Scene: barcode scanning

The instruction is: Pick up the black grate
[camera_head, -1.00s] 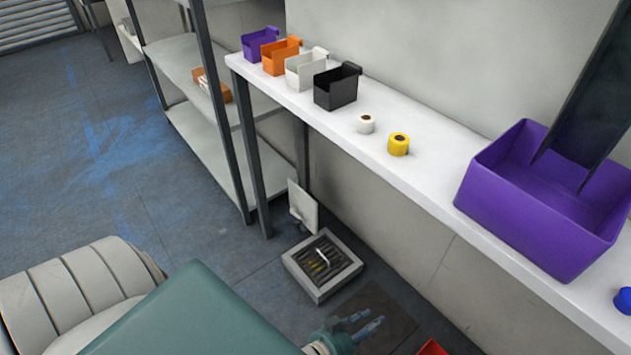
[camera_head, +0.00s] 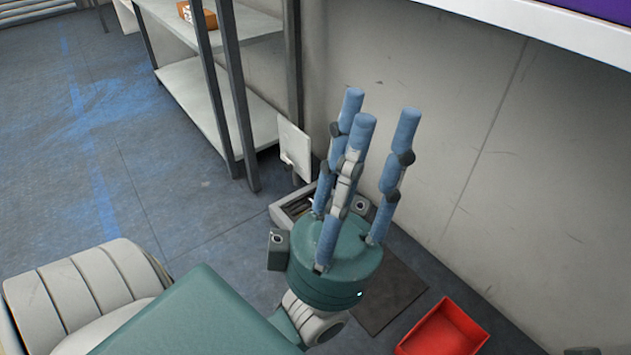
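My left gripper (camera_head: 376,112) has three blue fingers spread apart and pointing up. It is open, with nothing seen between the fingers. The black grate (camera_head: 298,207) lies low by the wall in a square light-grey frame (camera_head: 281,213). Only a small dark, slatted part of it shows to the left of the fingers. My gripper's fingers and green palm hide the rest. I cannot tell how far the gripper is from the grate in depth. My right gripper is not in view.
A white panel (camera_head: 295,149) stands behind the frame. A shelf unit (camera_head: 205,100) is at the back. A dark floor patch (camera_head: 397,300) and a red tray (camera_head: 443,330) lie to the right. The worktop edge (camera_head: 540,30) crosses the top right. Floor at left is clear.

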